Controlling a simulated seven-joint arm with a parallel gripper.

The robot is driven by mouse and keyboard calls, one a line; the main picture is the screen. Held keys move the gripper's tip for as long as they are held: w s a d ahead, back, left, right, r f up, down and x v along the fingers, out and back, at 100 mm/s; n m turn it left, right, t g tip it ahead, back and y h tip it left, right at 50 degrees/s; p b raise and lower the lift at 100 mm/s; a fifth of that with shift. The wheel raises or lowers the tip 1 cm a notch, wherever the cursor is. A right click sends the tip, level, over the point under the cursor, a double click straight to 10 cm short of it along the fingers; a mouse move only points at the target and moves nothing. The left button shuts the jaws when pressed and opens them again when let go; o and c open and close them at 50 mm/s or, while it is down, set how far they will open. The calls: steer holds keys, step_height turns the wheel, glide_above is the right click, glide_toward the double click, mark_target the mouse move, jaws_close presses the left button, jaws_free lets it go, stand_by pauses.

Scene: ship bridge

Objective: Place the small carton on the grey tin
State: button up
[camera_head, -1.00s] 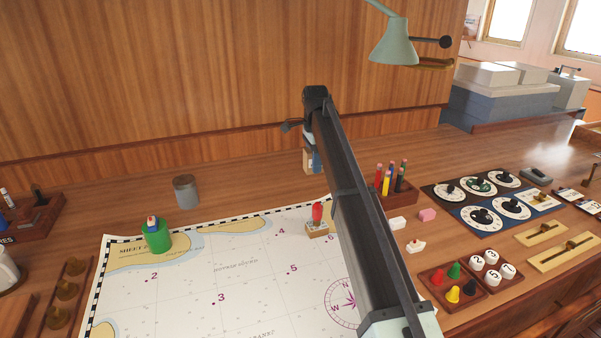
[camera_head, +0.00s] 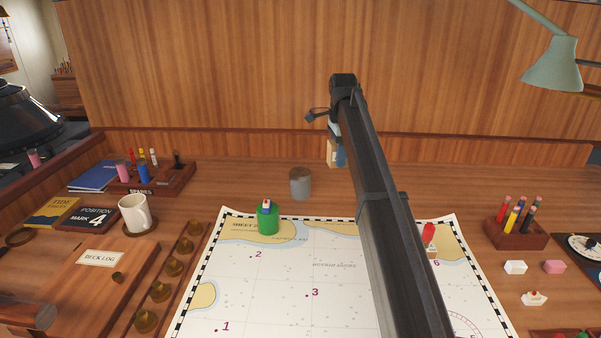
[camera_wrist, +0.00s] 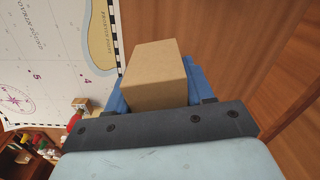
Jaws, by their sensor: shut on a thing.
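The small carton (camera_head: 331,152) is a plain tan box, held off the desk. In the wrist view the carton (camera_wrist: 155,72) sits between the blue fingers of my gripper (camera_wrist: 158,92). My gripper (camera_head: 336,156) is shut on it, and the arm partly hides it in the head view. The grey tin (camera_head: 300,184) stands upright on the desk behind the chart. In the head view the carton appears above and a little right of the tin, apart from it. The tin does not show in the wrist view.
A mug (camera_head: 134,214) and a spares rack (camera_head: 180,180) are at the left. A pencil block (camera_head: 517,235) is at the right. Bare desk surrounds the tin.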

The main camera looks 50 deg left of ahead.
step_height(320, 180, up, 4)
glide_above(300, 171)
steer(key=d, duration=0.2)
steer(key=a+r, duration=0.1)
steer(key=a, duration=0.1)
step_height(300, 171, down, 10)
steer(key=m, duration=0.2)
steer(key=shift+s+d+r+m, duration=0.1)
steer(key=shift+m, duration=0.3)
steer(key=o, duration=1.1)
step_height(300, 171, up, 12)
stand_by(0.4)
